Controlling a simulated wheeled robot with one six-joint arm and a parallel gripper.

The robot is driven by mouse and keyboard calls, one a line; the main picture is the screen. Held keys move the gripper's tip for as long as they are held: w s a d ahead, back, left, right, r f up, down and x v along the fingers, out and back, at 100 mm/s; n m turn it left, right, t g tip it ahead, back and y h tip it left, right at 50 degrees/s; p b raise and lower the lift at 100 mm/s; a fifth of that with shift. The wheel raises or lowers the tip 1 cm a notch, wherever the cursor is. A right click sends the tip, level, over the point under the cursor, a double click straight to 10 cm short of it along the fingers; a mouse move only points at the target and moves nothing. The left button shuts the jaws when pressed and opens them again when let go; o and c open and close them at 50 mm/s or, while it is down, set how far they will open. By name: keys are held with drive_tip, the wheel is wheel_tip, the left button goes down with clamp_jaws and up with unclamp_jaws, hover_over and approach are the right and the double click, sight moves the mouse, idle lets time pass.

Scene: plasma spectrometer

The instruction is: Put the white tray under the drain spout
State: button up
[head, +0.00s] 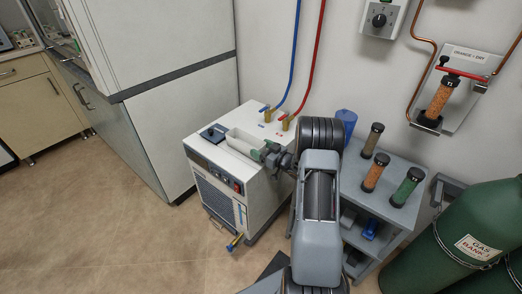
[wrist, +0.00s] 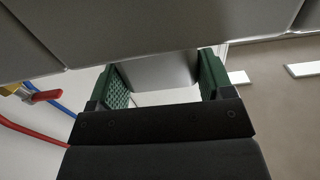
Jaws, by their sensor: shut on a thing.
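The white tray (head: 246,144) is a long, shallow, open box at the top of the white chiller cabinet (head: 215,165). I cannot tell whether it rests on the cabinet top or is just above it. My gripper (head: 270,150) is shut on the tray's right end. In the wrist view, the green finger pads of my gripper (wrist: 163,78) stand on both sides of a grey-looking part of the tray (wrist: 165,70).
Blue (head: 294,55) and red (head: 318,55) hoses rise from the cabinet top. A grey cart (head: 372,205) with several capped cylinders stands to the right, near a green gas tank (head: 450,240). A tall white cabinet (head: 175,110) stands left. The floor (head: 130,225) in front is clear.

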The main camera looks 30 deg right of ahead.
drive_tip(key=shift+f, duration=0.15)
drive_tip(key=o, duration=0.5)
drive_tip(key=shift+f, duration=0.1)
drive_tip(key=o, duration=0.4)
drive_tip(key=shift+o, duration=0.2)
